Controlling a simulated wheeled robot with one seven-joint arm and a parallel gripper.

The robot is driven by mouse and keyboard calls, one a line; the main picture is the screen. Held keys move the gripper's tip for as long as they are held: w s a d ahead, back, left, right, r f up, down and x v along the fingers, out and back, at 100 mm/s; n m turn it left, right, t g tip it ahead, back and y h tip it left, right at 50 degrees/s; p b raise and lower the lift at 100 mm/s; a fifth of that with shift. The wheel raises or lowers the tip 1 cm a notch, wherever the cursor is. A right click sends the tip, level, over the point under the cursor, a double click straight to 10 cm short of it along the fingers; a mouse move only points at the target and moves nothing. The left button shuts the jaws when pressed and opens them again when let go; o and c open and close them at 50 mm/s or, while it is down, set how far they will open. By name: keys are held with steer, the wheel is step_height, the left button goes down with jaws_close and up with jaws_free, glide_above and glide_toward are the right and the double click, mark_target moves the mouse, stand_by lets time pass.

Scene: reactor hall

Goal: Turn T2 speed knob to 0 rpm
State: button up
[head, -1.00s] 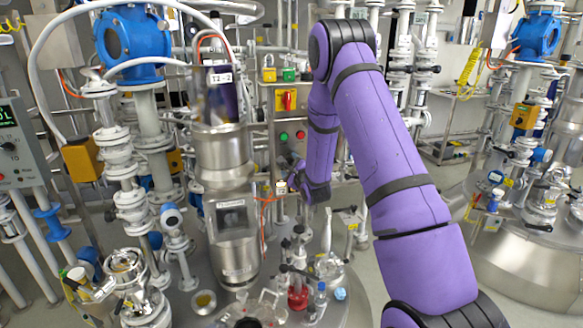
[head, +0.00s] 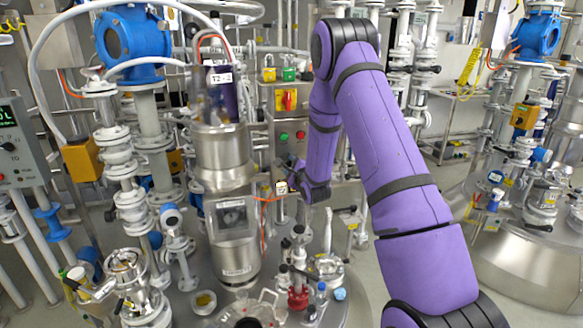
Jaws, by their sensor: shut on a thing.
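My gripper (head: 286,187) is at the lower front of the grey control box (head: 263,118) behind the T2 column. It is shut on a small part there, which I take to be the T2 speed knob. The fingers and wrist hide most of that part, so its pointer and scale cannot be read. A small pale patch shows at the fingertips. The T2 column (head: 222,160), with a white T2 label (head: 221,78) near its top, stands just left of my gripper.
The box carries a red and yellow switch (head: 287,99), a green button (head: 283,136) and a red button (head: 300,135). Valves and a red fitting (head: 298,297) stand on the vessel lid below. Blue-headed pipework (head: 133,45) is at left. Floor shows at right.

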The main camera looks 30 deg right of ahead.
steer(key=n+g, duration=0.1)
steer(key=n, duration=0.7)
steer(key=shift+a, duration=0.1)
steer(key=n+h, duration=0.1)
steer(key=n, duration=0.3)
steer(key=n+g+h, duration=0.1)
steer(key=n, duration=0.3)
steer(key=shift+a+f+n+t+h, duration=0.1)
steer(key=shift+n+t+h, duration=0.3)
steer(key=shift+n, duration=3.5)
steer(key=shift+f+n+t+h, duration=0.1)
steer(key=shift+n+h, duration=0.6)
steer(key=shift+n, duration=3.2)
steer(key=shift+r, duration=0.1)
